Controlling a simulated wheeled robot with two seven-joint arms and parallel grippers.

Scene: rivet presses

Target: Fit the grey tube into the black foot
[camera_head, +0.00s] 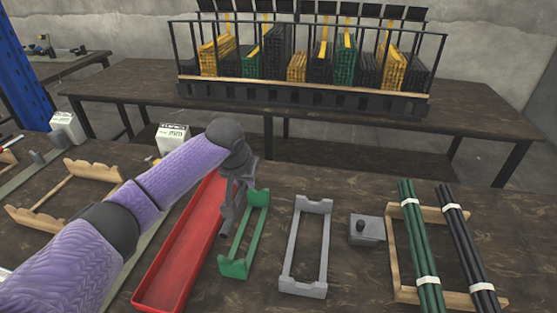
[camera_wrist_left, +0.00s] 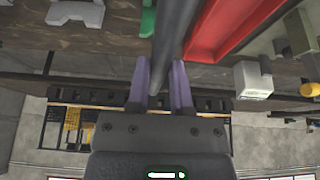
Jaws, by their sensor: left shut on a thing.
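My left gripper (camera_head: 236,186) is above the gap between the red tray and the green rack. In the left wrist view, its two purple fingers (camera_wrist_left: 159,88) are shut on the grey tube (camera_wrist_left: 176,42), which runs away from them toward the top edge. In the head view, the tube's lower end (camera_head: 226,222) shows below the gripper, tilted, beside the green rack; the rest is largely hidden. A grey block with a small dark round piece (camera_head: 361,226) on top stands right of the grey rack; I cannot tell if this is the black foot. My right gripper is out of view.
The red tray (camera_head: 160,276) and green rack (camera_head: 233,268) flank the tube. A grey rack (camera_head: 303,288) and a wooden rack (camera_head: 407,295) with green and black rods stand to the right. A wooden holder (camera_head: 17,222) is at left. A loaded black rack (camera_head: 300,97) stands on the back table.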

